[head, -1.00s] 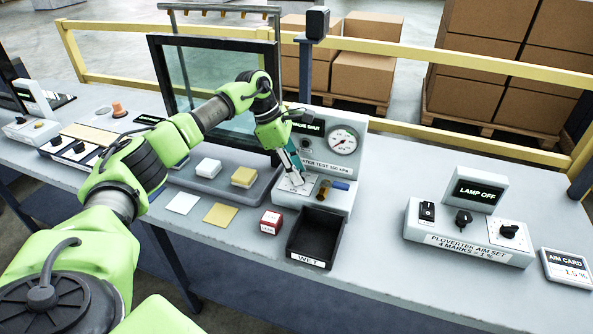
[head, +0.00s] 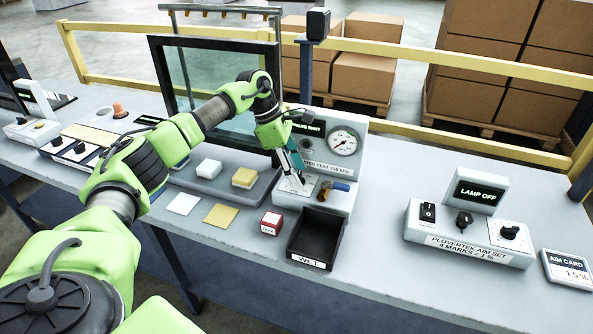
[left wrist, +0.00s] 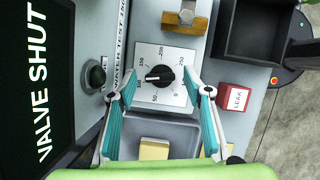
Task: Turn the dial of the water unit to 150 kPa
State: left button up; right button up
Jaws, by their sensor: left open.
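The water unit (head: 352,165) stands on the bench with a round gauge (head: 344,141) and a screen reading VALVE SHUT. Its dial (left wrist: 160,75) is a black knob on a white scale plate (left wrist: 178,84) in the left wrist view. The knob's white mark points left, between 100 and 150 as far as I can tell. My left gripper (head: 297,180) is over the plate; in the left wrist view its open fingers (left wrist: 163,95) are on either side of the knob, apart from it. In the head view the fingers largely hide the knob. My right gripper is out of view.
A brass valve with a blue handle (head: 341,186) is beside the dial. A black WET tray (head: 317,240) and a red LEAK block (head: 271,222) stand in front. The aim set (head: 466,240) is at the right, with clear bench between. A dark-framed pane stands behind.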

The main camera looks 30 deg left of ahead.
pick_arm(q)
jog(key=v, duration=1.1)
jog(key=shift+a+r, duration=0.2)
jog(key=shift+r, duration=0.15)
jog(key=shift+s, duration=0.1)
